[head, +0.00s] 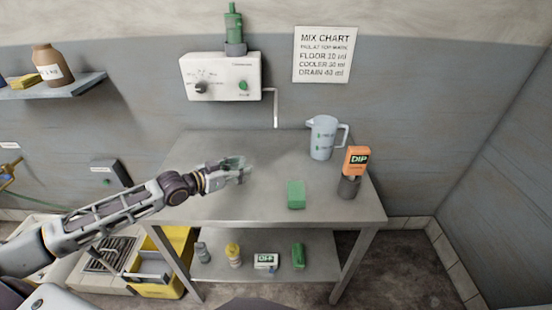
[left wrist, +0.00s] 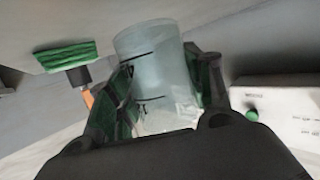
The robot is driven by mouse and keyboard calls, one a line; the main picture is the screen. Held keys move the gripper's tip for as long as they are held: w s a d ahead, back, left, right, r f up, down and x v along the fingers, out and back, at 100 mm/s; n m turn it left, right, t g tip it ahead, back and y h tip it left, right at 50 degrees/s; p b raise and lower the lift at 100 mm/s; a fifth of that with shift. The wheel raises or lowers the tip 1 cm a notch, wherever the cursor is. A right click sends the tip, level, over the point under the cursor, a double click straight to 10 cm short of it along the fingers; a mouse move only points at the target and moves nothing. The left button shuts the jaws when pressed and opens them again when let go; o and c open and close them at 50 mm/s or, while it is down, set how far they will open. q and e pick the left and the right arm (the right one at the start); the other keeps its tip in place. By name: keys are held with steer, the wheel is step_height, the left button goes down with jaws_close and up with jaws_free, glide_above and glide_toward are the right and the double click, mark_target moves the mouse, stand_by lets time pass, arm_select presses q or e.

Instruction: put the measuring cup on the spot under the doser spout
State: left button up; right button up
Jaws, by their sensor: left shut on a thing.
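The measuring cup (left wrist: 150,62) is clear, with black lines on its side. My left gripper (head: 241,172) is shut on it, with one finger on each side in the left wrist view. In the head view the cup (head: 233,161) is a faint see-through shape at the fingertips, over the left-middle of the steel table (head: 245,205). I cannot tell how high it is above the top. The white doser (head: 194,90) is on the wall behind, and its thin spout pipe (head: 276,108) bends down at the table's back edge, right of the cup. No marked spot is clear. My right gripper is not in view.
Several items line the lower shelf (head: 325,268). The tabletop between cup and spout is clear.

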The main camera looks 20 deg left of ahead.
arm_select(q)
steer(key=shift+w+d, duration=0.25)
steer(key=shift+w, duration=0.35)
steer(key=shift+w+d, duration=0.4)
steer(key=shift+w, duration=0.15)
steer(key=shift+w+d, duration=0.2)
steer(key=shift+w, duration=0.2)
steer(key=shift+w+d+r, duration=0.1)
steer(key=shift+w+d, duration=0.15)
steer(key=shift+w, duration=0.25)
steer(key=shift+w+d, duration=0.3)
steer(key=shift+w, duration=0.2)
steer(key=shift+w+d, duration=0.3)
steer(key=shift+w, duration=0.25)
steer(key=shift+w+d, duration=0.2)
steer(key=shift+w, duration=0.1)
steer(key=shift+w+d, duration=0.45)
steer(key=shift+w, duration=0.4)
steer(key=shift+w+d, duration=0.45)
steer(key=shift+w, duration=0.35)
steer(key=w+d, duration=0.1)
steer(key=w, duration=0.2)
steer(key=shift+d+p, duration=0.35)
steer(key=shift+w+d, duration=0.3)
steer(key=shift+w, duration=0.3)
steer(key=shift+w+d, duration=0.1)
steer(key=shift+w, duration=0.1)
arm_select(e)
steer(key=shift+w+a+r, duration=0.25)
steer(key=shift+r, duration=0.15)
